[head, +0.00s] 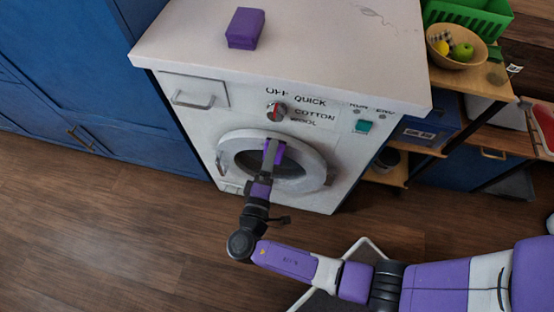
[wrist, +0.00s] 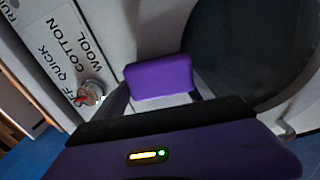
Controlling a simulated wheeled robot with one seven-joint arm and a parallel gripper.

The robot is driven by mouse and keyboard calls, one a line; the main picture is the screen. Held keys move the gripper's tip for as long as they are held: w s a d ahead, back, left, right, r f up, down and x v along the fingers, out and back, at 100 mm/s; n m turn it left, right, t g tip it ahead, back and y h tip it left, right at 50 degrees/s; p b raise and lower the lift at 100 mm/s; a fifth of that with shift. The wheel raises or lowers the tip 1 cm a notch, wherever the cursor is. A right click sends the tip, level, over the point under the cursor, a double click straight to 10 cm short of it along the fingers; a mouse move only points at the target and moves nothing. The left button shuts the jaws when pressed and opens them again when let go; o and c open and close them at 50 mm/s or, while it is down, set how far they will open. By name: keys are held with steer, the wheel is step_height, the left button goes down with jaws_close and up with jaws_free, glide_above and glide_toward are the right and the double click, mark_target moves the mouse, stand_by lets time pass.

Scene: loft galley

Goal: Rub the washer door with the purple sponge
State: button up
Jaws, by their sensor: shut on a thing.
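The purple sponge (wrist: 158,77) is between the two fingers of my gripper (wrist: 160,95) in the wrist view, and the jaws are shut on it. In the head view my gripper (head: 271,158) is in front of the upper part of the round washer door (head: 317,167), and the sponge (head: 281,153) shows partly behind the fingers. The door has a white ring and dark glass, and looks closed. In the wrist view the door's dark glass (wrist: 240,45) is right of the sponge. I cannot tell whether the sponge touches the door.
A purple block (head: 245,28) lies on the washer top (head: 310,45). A red-marked dial (head: 277,110) and a green button (head: 363,126) are above the door. A shelf with a fruit bowl (head: 452,58) stands right. Blue cabinets (head: 60,60) are left. Floor at lower left is clear.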

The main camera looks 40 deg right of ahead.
mark_target(260, 144)
steer(key=shift+w+a+r+b, duration=0.1)
steer(key=shift+w+a+b, duration=0.5)
steer(key=shift+w, duration=0.25)
steer(key=shift+w+a+b, duration=0.5)
steer(key=shift+w+a, duration=0.05)
steer(key=shift+w, duration=0.3)
steer(key=v, duration=0.6)
steer(key=shift+s+a, duration=0.1)
steer(key=v, duration=0.3)
stand_by(0.4)
steer(key=shift+x, duration=3.55)
